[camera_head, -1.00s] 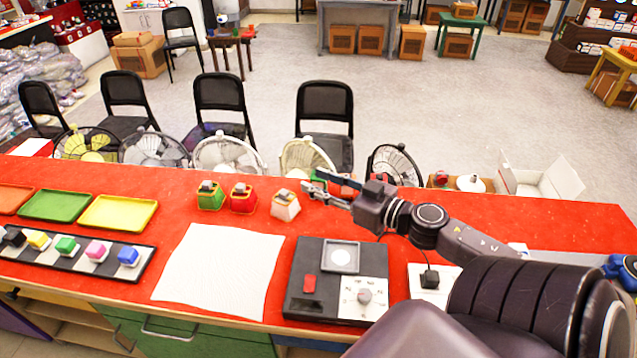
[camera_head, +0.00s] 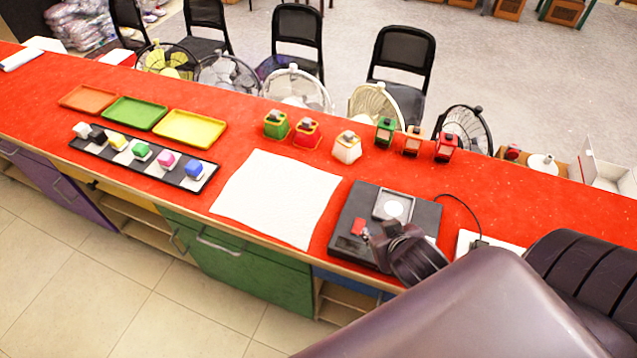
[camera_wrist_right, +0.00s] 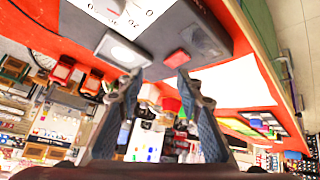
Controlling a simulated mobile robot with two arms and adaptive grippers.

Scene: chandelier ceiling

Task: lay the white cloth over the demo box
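The white cloth (camera_head: 278,198) lies flat on the red counter, just left of the demo box. The demo box (camera_head: 425,214) is a flat dark grey case with a white-framed square and a red block on top. The box also shows in the right wrist view (camera_wrist_right: 172,38), with a white dial panel; the cloth shows there too (camera_wrist_right: 238,84). My right gripper (camera_head: 372,236) is over the front part of the box and hides some of it. In the right wrist view its two fingers (camera_wrist_right: 158,76) are apart with nothing between them. My left gripper is not in view.
A black tray of coloured blocks (camera_head: 145,162) and a yellow tray (camera_head: 190,127) lie left of the cloth. Several small lanterns (camera_head: 347,147) stand behind it. A white plate with a cable (camera_head: 490,243) is right of the box. Fans stand behind the counter.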

